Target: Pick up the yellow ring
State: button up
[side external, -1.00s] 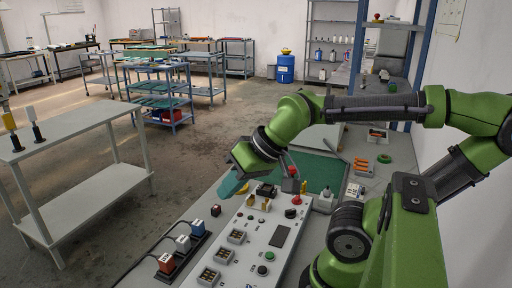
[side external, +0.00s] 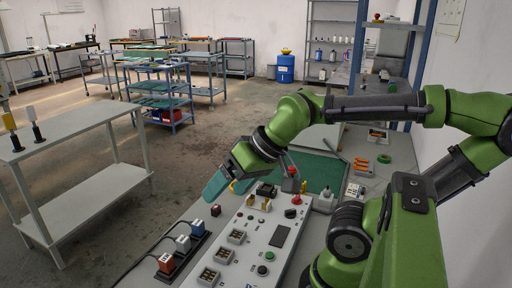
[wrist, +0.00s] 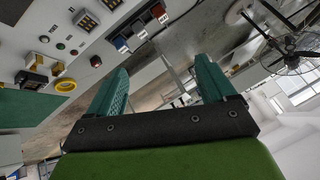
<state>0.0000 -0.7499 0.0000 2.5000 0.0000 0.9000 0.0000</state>
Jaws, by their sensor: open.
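The yellow ring (wrist: 66,85) lies flat on the grey bench in the wrist view, between the control panel and the green mat. In the side view only a small yellow part of the ring (side external: 233,186) shows beside my gripper; the rest is hidden. My gripper (side external: 213,188) has teal fingers and hangs above the bench near the ring, not around it. In the wrist view my gripper (wrist: 162,67) is open, with nothing between its fingers. The ring is left of the left finger there.
The grey control panel (side external: 262,238) with knobs and a red button stands close to my gripper. A small dark block (side external: 216,211) lies beside it. A row of red, white and blue blocks (side external: 182,243) sits along the bench edge. The green mat (side external: 318,172) is behind.

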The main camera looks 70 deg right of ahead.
jog(key=shift+o, duration=1.2)
jog(key=shift+d, duration=0.1)
